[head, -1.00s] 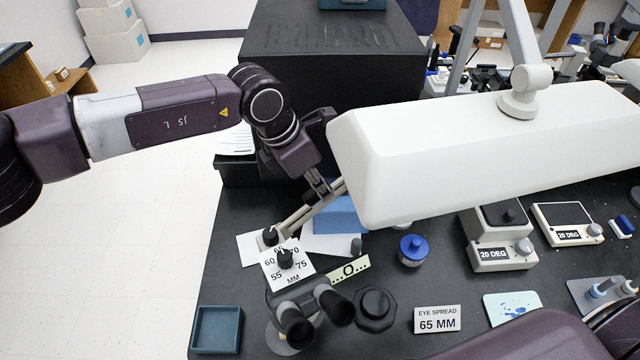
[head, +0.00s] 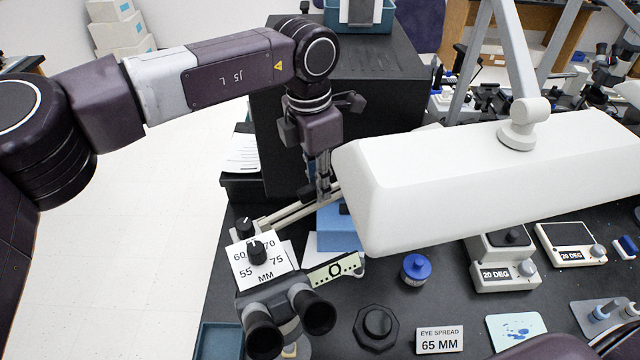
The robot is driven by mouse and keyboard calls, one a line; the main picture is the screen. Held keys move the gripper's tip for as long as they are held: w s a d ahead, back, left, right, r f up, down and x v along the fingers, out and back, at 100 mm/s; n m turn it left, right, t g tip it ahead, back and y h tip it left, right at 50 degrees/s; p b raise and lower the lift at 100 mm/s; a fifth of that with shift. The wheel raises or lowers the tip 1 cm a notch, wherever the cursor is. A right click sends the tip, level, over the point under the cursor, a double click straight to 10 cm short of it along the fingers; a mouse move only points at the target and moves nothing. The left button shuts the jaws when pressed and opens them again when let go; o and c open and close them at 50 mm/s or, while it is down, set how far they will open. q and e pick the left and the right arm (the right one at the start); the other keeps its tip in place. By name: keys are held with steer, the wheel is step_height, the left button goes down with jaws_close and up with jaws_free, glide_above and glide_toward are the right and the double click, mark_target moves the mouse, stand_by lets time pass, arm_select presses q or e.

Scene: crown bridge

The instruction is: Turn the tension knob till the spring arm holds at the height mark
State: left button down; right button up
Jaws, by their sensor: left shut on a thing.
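The beige spring arm (head: 288,213) slopes from behind the white lamp head down left to the microscope head (head: 286,312) with two dark eyepieces. A black knob (head: 244,228) stands at its lower end. Another knob (head: 257,252) sits on a white dial card (head: 264,274) reading 55, 60, 70, 75 MM. I cannot tell which is the tension knob. My left gripper (head: 323,187) comes down from above, shut at the upper part of the spring arm, its fingertips partly hard to make out. I cannot identify a height mark. My right gripper is out of view.
The big white lamp head (head: 480,180) covers the middle. A black box (head: 350,80) stands behind my left gripper. A blue block (head: 338,228), blue-lidded jar (head: 416,269), octagonal black base (head: 376,327) and EYE SPREAD 65 MM sign (head: 440,340) lie nearby.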

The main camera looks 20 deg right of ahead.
arm_select(q)
steer(key=c, duration=1.9)
jaws_free()
steer(key=shift+c, duration=0.2)
steer(key=shift+o, duration=0.5)
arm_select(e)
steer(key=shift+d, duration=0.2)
arm_select(q)
steer(key=shift+r, duration=0.1)
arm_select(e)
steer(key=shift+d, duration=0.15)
arm_select(q)
step_height(320, 180, up, 12)
steer(key=a, duration=0.1)
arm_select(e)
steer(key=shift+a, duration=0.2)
arm_select(q)
steer(key=shift+s, duration=0.1)
